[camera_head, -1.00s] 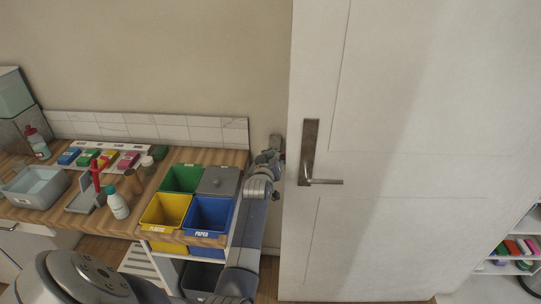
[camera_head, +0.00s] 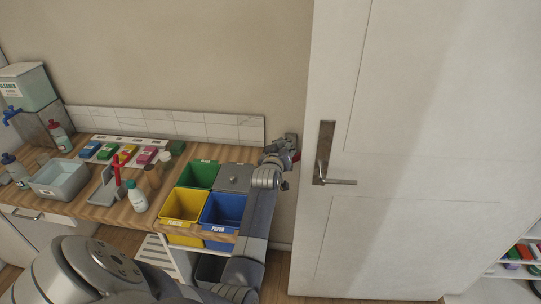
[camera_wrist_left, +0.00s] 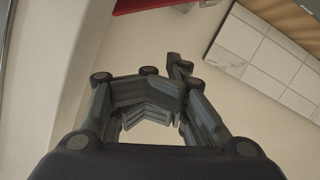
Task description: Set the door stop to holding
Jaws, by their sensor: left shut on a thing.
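My left gripper (camera_head: 284,157) is at the door stop, in the gap between the counter and the door. It is shut on the door stop, though its fingers largely hide the contact. In the left wrist view the fingers (camera_wrist_left: 150,105) are close together, with a red piece (camera_wrist_left: 150,5) beyond them. My right gripper is out of view.
A wooden counter (camera_head: 110,208) carries green, yellow and blue bins (camera_head: 222,212) close to my left arm. Bottles, a grey basin (camera_head: 60,178) and several coloured packs stand farther left. A low shelf (camera_head: 515,272) is at the far right.

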